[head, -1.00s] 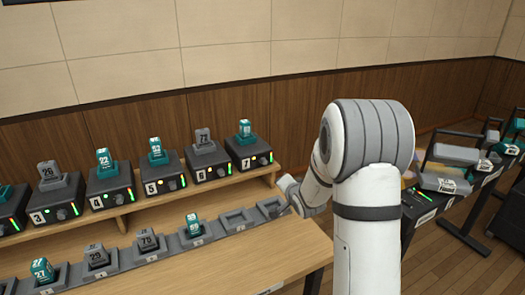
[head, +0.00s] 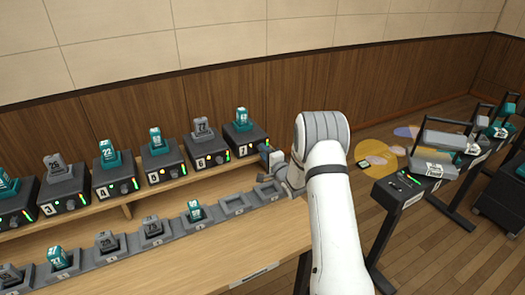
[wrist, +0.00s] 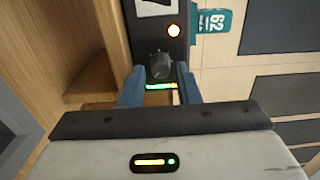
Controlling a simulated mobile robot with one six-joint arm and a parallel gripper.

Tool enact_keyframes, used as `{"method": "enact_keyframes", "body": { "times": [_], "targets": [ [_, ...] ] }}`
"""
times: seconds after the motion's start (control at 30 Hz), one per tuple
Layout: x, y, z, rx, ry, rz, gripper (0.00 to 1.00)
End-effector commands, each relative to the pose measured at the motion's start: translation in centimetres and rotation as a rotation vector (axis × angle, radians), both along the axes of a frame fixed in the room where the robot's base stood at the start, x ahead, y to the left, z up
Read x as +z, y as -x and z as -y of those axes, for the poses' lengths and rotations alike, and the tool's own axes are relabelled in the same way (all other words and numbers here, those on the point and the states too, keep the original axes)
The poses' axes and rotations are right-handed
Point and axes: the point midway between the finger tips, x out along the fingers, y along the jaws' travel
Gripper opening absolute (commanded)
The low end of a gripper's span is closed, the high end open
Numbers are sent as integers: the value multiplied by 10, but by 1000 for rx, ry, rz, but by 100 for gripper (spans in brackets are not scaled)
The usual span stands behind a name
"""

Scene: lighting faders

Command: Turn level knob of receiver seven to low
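Receiver seven (head: 243,139) is a dark box at the right end of the raised shelf, with a teal pack (head: 241,117) in its top. In the wrist view, its dark front face (wrist: 172,42) shows a lit orange-white light, a green level bar and a dark round level knob (wrist: 160,66). My gripper (wrist: 160,80) is open. Its two blue fingers stand on either side of the knob with a visible gap at each side; I cannot tell how deep the knob sits between them. In the head view, my gripper (head: 270,153) is close in front of receiver seven, and its knob is hidden.
Receiver six (head: 204,149) stands just left of receiver seven, with more numbered receivers further left. A row of grey charging slots (head: 235,205) runs along the wooden table (head: 240,250) below. At right, a dark stand (head: 410,185) carries grey cases. Wooden floor lies between.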

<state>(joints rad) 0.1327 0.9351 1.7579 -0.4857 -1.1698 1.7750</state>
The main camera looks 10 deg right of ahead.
Motion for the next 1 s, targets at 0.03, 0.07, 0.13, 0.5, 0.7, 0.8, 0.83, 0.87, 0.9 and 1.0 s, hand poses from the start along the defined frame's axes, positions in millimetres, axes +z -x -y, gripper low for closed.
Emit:
{"method": "enact_keyframes", "body": {
  "times": [0.03, 0.07, 0.13, 0.5, 0.7, 0.8, 0.83, 0.87, 0.9, 1.0],
  "targets": [
    [0, -4, -2, 1, 0, -1, 30],
    [0, -6, -2, 1, 0, -1, 30],
    [0, -8, -3, 0, 0, -1, 30],
    [0, -9, -4, 1, 0, -1, 20],
    [0, -9, -4, 1, 1, -2, 3],
    [-1, -9, -5, 2, 1, -2, 0],
    [-1, -9, -5, 2, 2, -2, 0],
    [-1, -9, -5, 2, 2, -2, 0],
    [-1, -9, -5, 2, 3, -1, 0],
    [-2, -9, -5, 2, 16, 3, 0]
  ]
}}
